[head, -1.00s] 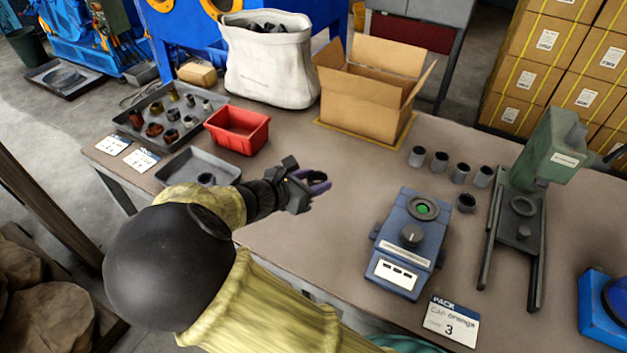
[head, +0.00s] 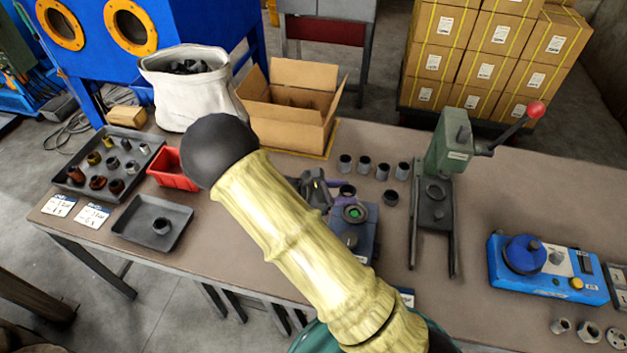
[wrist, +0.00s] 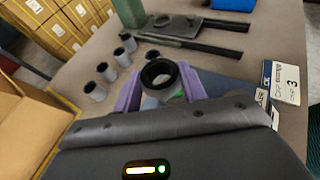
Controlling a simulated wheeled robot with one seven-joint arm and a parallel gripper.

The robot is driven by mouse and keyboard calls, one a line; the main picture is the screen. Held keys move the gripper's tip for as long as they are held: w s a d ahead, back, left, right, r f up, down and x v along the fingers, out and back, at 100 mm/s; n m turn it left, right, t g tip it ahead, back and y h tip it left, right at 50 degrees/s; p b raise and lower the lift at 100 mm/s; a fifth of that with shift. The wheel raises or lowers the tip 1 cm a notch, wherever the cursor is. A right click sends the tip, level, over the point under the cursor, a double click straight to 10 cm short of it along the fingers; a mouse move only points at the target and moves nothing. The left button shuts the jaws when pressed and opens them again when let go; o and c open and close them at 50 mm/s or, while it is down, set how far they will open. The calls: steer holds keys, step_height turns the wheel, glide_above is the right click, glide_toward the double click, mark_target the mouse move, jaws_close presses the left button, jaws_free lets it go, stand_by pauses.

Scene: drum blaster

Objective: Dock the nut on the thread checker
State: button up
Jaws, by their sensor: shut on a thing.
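My gripper (head: 340,188) has purple fingers, which also show in the wrist view (wrist: 160,88). They are shut on a dark ring-shaped nut (wrist: 160,73), seen small in the head view (head: 348,191). The blue-grey box with a round, green-lit socket (head: 355,213) looks like the thread checker. The nut is beside the socket's far edge in the head view; I cannot tell its height above it. My arm hides the box's left part. In the wrist view, green shows just below the nut, and the box (wrist: 228,88) is mostly hidden by my gripper.
Several grey cylinders (head: 364,165) stand behind the box. A green press (head: 437,195) stands to its right, with a blue device (head: 545,268) farther right. An open carton (head: 290,115), a red bin (head: 172,170) and trays (head: 150,225) are left.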

steer(key=d, duration=0.1)
steer(key=g, duration=0.1)
steer(key=d+m+p, duration=0.1)
steer(key=shift+s+d+r, duration=0.3)
steer(key=shift+s, duration=0.1)
steer(key=shift+f, duration=0.1)
step_height(320, 180, down, 6)
steer(key=b, duration=0.5)
steer(key=shift+r+p, duration=0.2)
steer(key=shift+p, duration=0.15)
stand_by(1.1)
steer(key=shift+f+b, duration=0.35)
steer(key=shift+f, duration=0.25)
stand_by(0.4)
steer(key=o, duration=0.8)
steer(key=shift+a, duration=0.1)
steer(key=shift+o, duration=0.2)
